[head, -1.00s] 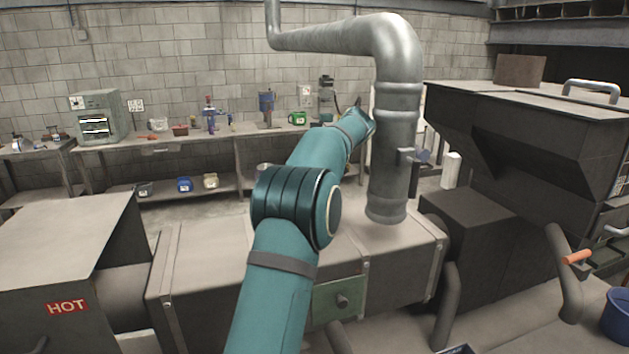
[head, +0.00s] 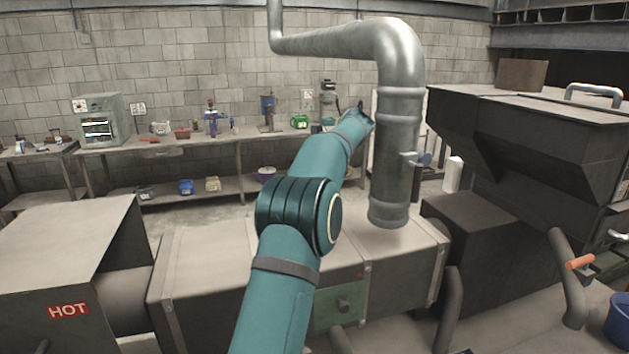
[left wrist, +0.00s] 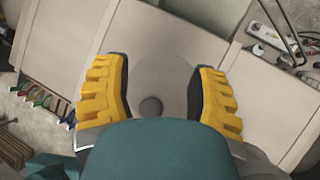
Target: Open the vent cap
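No part is clearly recognisable as the vent cap. A vertical metal vent pipe (head: 394,180) stands on a grey metal duct box (head: 215,265). A small lever-like fitting (head: 420,159) sticks out of the pipe's right side. My left arm reaches up from the bottom, and its gripper (head: 359,112) is just left of the pipe, its fingers hardly showing. In the left wrist view my left gripper (left wrist: 162,95) is open, its yellow-backed fingers wide apart. Between them show a faint round grey shape and a small dark round knob (left wrist: 151,106); I cannot tell their distance. My right gripper is not in view.
A green panel with a knob (head: 343,303) is on the duct's front. A box marked HOT (head: 60,240) stands at left, a large dark machine (head: 530,140) at right. A workbench (head: 160,148) with several items runs along the back wall.

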